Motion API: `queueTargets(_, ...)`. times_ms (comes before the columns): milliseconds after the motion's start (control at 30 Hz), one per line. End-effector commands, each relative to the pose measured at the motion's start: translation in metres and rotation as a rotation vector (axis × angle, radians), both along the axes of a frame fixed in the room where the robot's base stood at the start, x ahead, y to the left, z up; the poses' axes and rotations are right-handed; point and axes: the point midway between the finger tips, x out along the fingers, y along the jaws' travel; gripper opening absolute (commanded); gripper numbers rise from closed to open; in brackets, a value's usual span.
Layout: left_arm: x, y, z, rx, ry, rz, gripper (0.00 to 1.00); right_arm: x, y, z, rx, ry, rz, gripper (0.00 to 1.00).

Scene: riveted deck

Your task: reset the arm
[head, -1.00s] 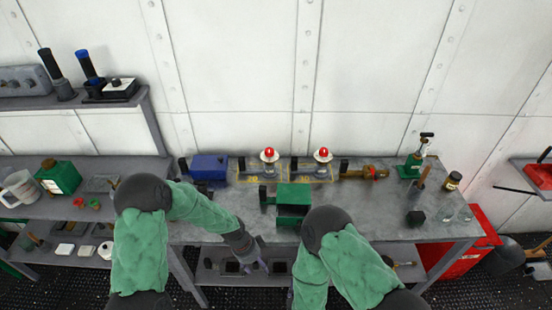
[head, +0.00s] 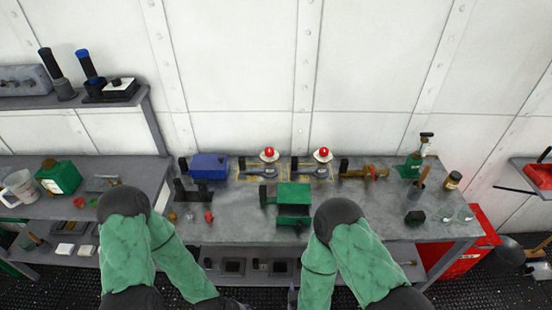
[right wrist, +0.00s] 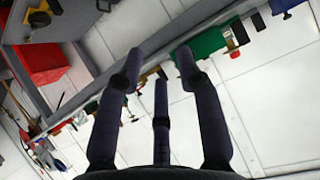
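My right gripper (right wrist: 157,64) shows in the right wrist view with its dark fingers spread apart and nothing between them. In the head view only a sliver of my right gripper (head: 292,297) shows at the bottom, left of my right forearm, in front of the bench. My left arm, in a green sleeve, hangs folded at the lower left of the head view. Its wrist runs to the bottom edge, and the left fingers cannot be made out.
A grey workbench (head: 350,220) spans the middle, carrying a green block (head: 294,194), a blue box (head: 210,165) and two red-topped lamps (head: 269,155) (head: 323,155). A red cabinet (head: 470,250) stands at the right. Another bench with a green canister (head: 58,177) is at the left.

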Motion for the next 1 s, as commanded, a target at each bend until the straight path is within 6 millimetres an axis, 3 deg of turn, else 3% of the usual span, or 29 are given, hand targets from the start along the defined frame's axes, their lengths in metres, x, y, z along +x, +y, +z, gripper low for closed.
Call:
queueTargets(233,0.000,0.000,0.000,0.000,0.000,-0.003,0.62,-0.003,-0.002,-0.047,0.132,0.294,-0.022,0.36)
queueTargets(400,0.000,0.000,0.000,0.000,0.000,-0.004,0.62,-0.019,-0.004,-0.073,0.238,0.531,-0.008,0.36)
queueTargets(600,0.000,0.000,0.000,0.000,0.000,-0.004,0.62,-0.044,-0.010,-0.086,0.329,0.759,0.030,0.36)
queueTargets(867,0.000,0.000,0.000,0.000,-0.001,-0.005,0.62,-0.075,-0.023,-0.088,0.398,0.967,0.076,0.36)
queueTargets(1000,0.000,0.000,-0.026,0.000,-0.001,-0.005,0.62,-0.077,-0.022,-0.113,0.397,0.974,0.082,0.36)
